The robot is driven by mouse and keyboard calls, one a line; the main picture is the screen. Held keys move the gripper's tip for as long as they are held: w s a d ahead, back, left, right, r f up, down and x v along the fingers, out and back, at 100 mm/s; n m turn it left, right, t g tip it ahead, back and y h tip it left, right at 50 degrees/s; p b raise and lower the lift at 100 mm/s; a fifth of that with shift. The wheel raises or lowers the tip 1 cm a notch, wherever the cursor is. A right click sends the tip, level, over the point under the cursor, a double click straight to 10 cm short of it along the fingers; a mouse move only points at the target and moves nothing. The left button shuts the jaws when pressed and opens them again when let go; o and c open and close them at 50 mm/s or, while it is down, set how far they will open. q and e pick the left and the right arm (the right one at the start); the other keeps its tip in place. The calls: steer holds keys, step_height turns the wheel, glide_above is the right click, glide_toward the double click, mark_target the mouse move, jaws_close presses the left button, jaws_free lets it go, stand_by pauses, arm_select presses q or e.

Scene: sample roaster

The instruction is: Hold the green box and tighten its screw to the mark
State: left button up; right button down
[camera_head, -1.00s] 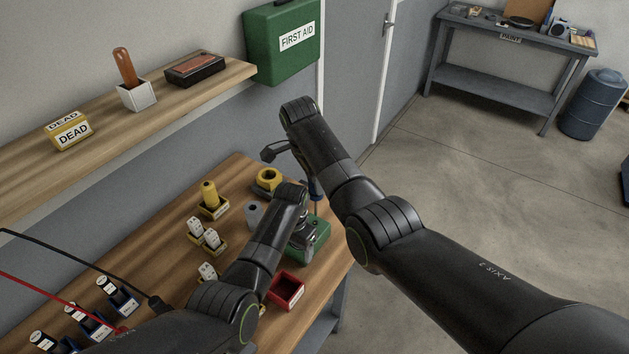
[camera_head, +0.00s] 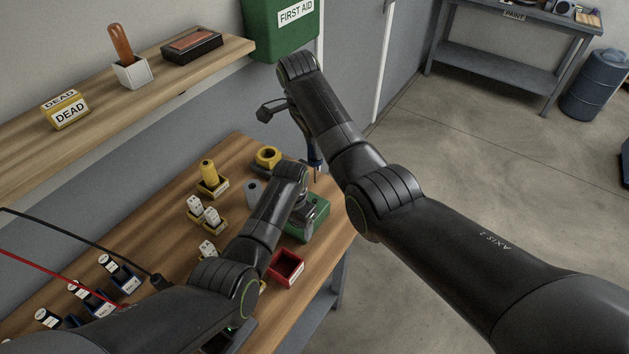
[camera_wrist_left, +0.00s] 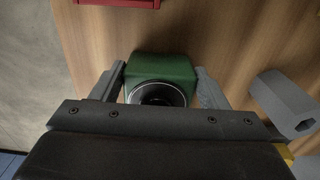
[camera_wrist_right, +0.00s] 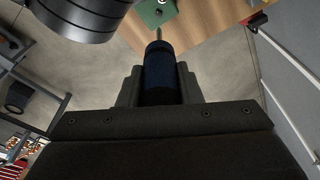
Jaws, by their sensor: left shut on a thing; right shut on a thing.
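The green box (camera_head: 316,222) sits on the wooden bench near its right edge. My left gripper (camera_head: 303,205) is shut on the box; in the left wrist view its fingers lie on both sides of the green box (camera_wrist_left: 165,68), which has a dark round part with a pale rim. My right gripper (camera_wrist_right: 160,85) is shut on a blue-handled screwdriver (camera_wrist_right: 158,62), also visible in the head view (camera_head: 315,163). Its shaft points toward the green box (camera_wrist_right: 150,14), apparently apart from it. A small pale round spot, perhaps the screw, shows on the box top.
A red open box (camera_head: 286,268) stands close in front of the green box. A yellow ring (camera_head: 267,157), a grey part (camera_head: 253,191) and a yellow-handled piece (camera_head: 209,174) stand behind and left. A shelf (camera_head: 100,120) runs along the wall.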

arm_select(q)
steer(key=o, duration=1.2)
steer(key=shift+r, duration=0.15)
step_height(320, 180, up, 12)
steer(key=shift+f, duration=0.15)
